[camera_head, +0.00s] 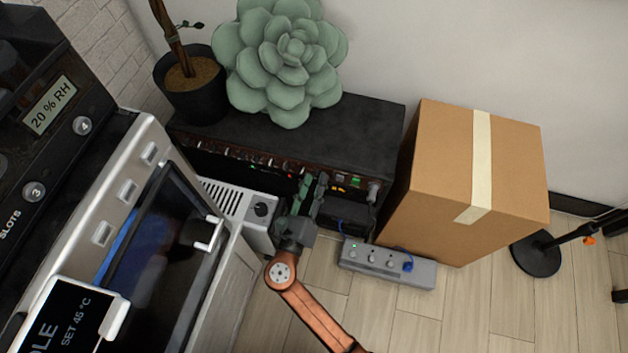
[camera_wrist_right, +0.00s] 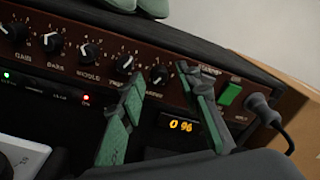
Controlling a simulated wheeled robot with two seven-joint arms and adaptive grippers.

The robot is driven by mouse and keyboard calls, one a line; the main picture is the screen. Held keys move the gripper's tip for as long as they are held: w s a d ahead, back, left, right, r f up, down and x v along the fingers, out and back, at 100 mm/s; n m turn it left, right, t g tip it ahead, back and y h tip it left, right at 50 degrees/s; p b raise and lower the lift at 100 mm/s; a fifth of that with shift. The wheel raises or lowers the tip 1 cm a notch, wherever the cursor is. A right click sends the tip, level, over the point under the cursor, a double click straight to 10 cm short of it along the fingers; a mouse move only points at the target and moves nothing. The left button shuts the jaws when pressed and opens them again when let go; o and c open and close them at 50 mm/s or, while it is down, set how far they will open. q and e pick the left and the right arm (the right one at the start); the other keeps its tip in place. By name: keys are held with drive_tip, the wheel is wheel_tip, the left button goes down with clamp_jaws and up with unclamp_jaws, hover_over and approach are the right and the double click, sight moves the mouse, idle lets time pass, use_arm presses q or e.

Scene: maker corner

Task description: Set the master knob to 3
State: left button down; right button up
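The amplifier's brown front panel (camera_wrist_right: 60,30) carries a row of black knobs, with gain, bass and middle labels readable toward the left. The knob that appears to be the master (camera_wrist_right: 158,73) is the rightmost of the row; its label is partly covered by a finger. My right gripper (camera_wrist_right: 166,78) is open, its green fingers on either side of that knob, with a visible gap. I cannot read the knob's pointer or tell whether the fingertips touch it. In the head view the right gripper (camera_head: 309,193) is at the amplifier's front. My left gripper is not in view.
A green switch (camera_wrist_right: 230,93) and a plugged black cable (camera_wrist_right: 270,115) sit right of the gripper. A lit display (camera_wrist_right: 181,125) is below. A cardboard box (camera_head: 450,190) and grey pedal unit (camera_head: 388,264) stand to the right, a silver machine (camera_head: 140,160) to the left.

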drive_tip(key=shift+c, duration=0.6)
clamp_jaws()
